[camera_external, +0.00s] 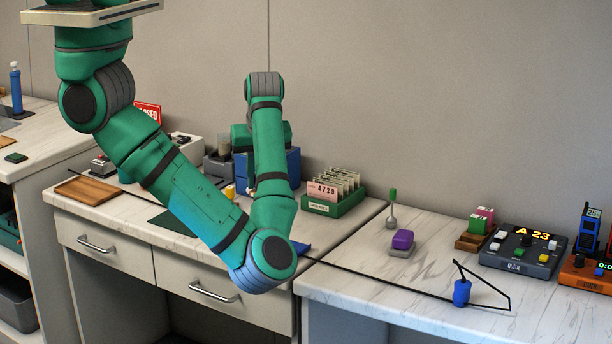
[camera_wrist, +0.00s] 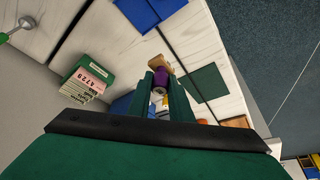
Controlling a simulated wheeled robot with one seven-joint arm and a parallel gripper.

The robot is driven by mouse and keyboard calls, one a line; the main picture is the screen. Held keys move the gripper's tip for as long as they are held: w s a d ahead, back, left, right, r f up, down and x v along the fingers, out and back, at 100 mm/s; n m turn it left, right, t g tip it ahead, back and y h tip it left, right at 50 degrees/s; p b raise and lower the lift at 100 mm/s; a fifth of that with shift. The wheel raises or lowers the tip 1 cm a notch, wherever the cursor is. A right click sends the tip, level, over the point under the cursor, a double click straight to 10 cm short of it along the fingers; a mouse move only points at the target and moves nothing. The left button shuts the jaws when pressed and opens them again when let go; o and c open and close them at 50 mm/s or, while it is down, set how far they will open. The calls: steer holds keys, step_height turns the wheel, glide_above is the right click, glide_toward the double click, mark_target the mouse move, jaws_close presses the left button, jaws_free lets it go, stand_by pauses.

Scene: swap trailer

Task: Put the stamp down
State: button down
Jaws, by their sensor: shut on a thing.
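My gripper (camera_wrist: 168,88) shows in the wrist view, its two green fingers shut on the stamp. The stamp has a light wooden end (camera_wrist: 159,65) and a purple part (camera_wrist: 162,77) between the fingers. It is held over the pale marble counter (camera_wrist: 192,50), beside a dark green mat (camera_wrist: 208,83). I cannot tell its height above the counter. In the external view my arm hides most of the gripper, and the stamp is not clear there.
A green card box (camera_external: 335,205) stands near the counter's right end. A blue box (camera_external: 293,166) stands behind my arm. A wooden tray (camera_external: 88,190) lies at left. A blue flat piece (camera_wrist: 139,12) lies near the counter's edge. A black cord (camera_external: 395,285) crosses the counters.

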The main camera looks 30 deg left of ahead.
steer(key=s+d+r, duration=0.1)
steer(key=s+d, duration=0.4)
steer(key=d, duration=0.4)
steer(key=s+d, duration=0.5)
steer(key=d, duration=0.4)
steer(key=w+d+f, duration=0.2)
steer(key=w+f, duration=0.1)
steer(key=w+d+f, duration=0.2)
steer(key=w, duration=0.2)
steer(key=w+d+f, duration=0.2)
steer(key=w+f, duration=0.1)
steer(key=w, duration=0.1)
steer(key=shift+w+f, duration=0.25)
steer(key=shift+f, duration=0.1)
steer(key=shift+w+d+f, duration=0.25)
steer(key=shift+w+f, duration=0.2)
steer(key=shift+f, duration=1.65)
steer(key=shift+f, duration=0.1)
steer(key=c, duration=1.6)
jaws_free()
